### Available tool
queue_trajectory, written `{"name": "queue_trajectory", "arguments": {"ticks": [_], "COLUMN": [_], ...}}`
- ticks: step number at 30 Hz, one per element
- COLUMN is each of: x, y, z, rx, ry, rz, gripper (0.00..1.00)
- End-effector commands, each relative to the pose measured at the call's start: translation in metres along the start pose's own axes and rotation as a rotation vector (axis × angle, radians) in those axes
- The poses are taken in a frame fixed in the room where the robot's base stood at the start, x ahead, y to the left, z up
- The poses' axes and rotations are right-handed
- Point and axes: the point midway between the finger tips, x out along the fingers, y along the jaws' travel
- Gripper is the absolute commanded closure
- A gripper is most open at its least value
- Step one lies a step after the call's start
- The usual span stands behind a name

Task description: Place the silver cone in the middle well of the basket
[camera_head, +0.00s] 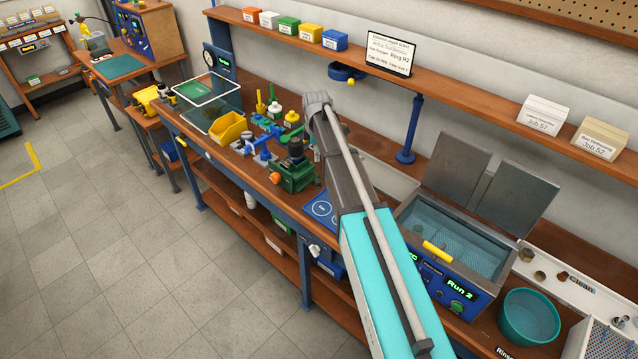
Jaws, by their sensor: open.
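I cannot pick out the silver cone for certain in the head view. The open tank (481,262) of a blue cleaner with a lit "Run 2" display stands right of my arm. A yellow bar (437,250) lies at its front rim and may be a basket handle. What looks like mesh shows inside the tank, but no separate wells can be made out. My arm reaches up from the bottom centre, over the bench. My gripper does not show; the arm's far end is a grey joint above the green fixture.
Small metal parts lie on a white tray (536,258) marked "Clean", beside a teal bowl (530,317). Raised metal lids (512,200) stand behind the tank. A green vise-like fixture (293,175), yellow bin (228,127) and blue post (411,130) crowd the bench. The floor at left is clear.

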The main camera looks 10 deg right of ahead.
Motion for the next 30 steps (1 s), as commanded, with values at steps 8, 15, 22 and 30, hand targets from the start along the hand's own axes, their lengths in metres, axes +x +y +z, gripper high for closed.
{"name": "queue_trajectory", "arguments": {"ticks": [8,15,22,30], "x": [0.007,0.025,0.043,0.063], "y": [0.001,0.001,0.002,0.002], "z": [0.007,0.008,0.009,0.009], "rx": [0.010,0.011,0.012,0.012], "ry": [0.000,0.000,0.000,0.000], "rz": [0.000,0.000,0.000,0.000], "gripper": [0.49,0.49,0.49,0.49]}}
